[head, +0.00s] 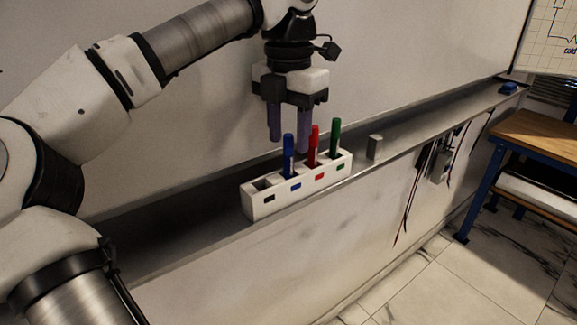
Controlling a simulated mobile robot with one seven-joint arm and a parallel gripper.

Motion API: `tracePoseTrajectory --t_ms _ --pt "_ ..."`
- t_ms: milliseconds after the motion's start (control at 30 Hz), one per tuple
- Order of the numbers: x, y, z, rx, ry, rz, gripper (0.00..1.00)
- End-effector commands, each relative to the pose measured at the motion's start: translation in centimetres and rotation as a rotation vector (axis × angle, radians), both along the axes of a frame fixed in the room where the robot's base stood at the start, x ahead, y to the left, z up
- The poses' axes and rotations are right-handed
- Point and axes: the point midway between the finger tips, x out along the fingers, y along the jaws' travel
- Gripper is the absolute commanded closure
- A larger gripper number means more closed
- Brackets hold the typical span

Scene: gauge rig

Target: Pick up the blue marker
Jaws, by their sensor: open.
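The blue marker (288,155) stands upright in a white holder (262,209) on the ledge below the whiteboard. Its slot is the one above the blue label. A red marker (313,147) and a green marker (335,138) stand in the slots to its right. The slot above the black label, at the left end, shows no marker. My gripper (288,137) is open and empty, pointing down, with its fingertips above and behind the holder. The fingers are apart, near the height of the marker tops. Whether they touch any marker cannot be told.
The whiteboard (400,45) rises right behind the ledge (420,120). A small grey block (374,147) stands right of the holder, and a blue object (508,88) lies at the ledge's far end. Cables (412,195) hang below. A wooden-topped bench (540,135) stands at the right.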

Motion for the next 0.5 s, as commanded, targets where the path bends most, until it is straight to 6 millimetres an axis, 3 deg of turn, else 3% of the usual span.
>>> tracePoseTrajectory --t_ms 300,500 --pt "0.4 0.0 -4.2 -0.001 0.002 -0.001 0.59" --pt "0.5 0.0 -4.7 -0.001 0.0 0.0 0.59"
